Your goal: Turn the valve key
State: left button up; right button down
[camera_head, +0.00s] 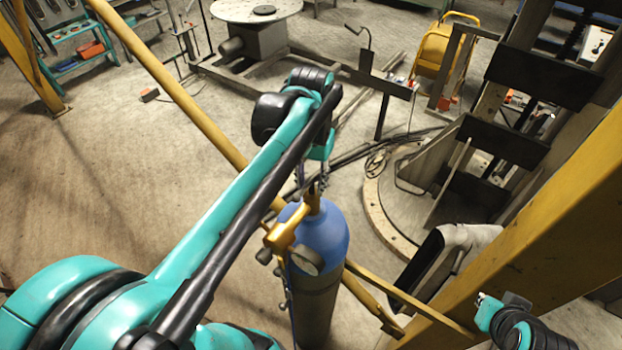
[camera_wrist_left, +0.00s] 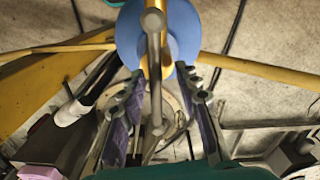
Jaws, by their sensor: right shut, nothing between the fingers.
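A blue gas cylinder (camera_head: 322,238) with a grey lower body stands upright near the middle of the head view. A brass valve (camera_head: 285,228) with a round gauge (camera_head: 307,261) sits at its top. My left gripper (camera_head: 318,186) is just above the valve, seen small and partly hidden by its arm. In the left wrist view a grey bar with rounded ends, the valve key (camera_wrist_left: 155,75), lies in front of the blue cylinder top (camera_wrist_left: 185,35). My left fingers (camera_wrist_left: 162,92) are apart on either side of it, with gaps visible. My right gripper (camera_head: 484,300) is at the lower right, shut and empty.
A yellow rail (camera_head: 185,105) runs diagonally behind my left arm, and a thick yellow beam (camera_head: 550,235) crosses the right side. A round plate (camera_head: 385,215) with dark uprights stands behind the cylinder. Cables lie on the floor.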

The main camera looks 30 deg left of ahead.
pick_arm(q)
jog(key=shift+s+d+r, duration=0.1)
jog(key=shift+s+d, duration=0.2)
jog(key=shift+s, duration=0.05)
jog(key=shift+w+a, duration=0.1)
grip_shut()
jog(key=shift+m, duration=0.7)
jog(key=shift+m+b, duration=0.35)
jog(key=shift+m, duration=0.85)
dwell(0.8)
grip_release()
jog(key=shift+w, duration=0.1)
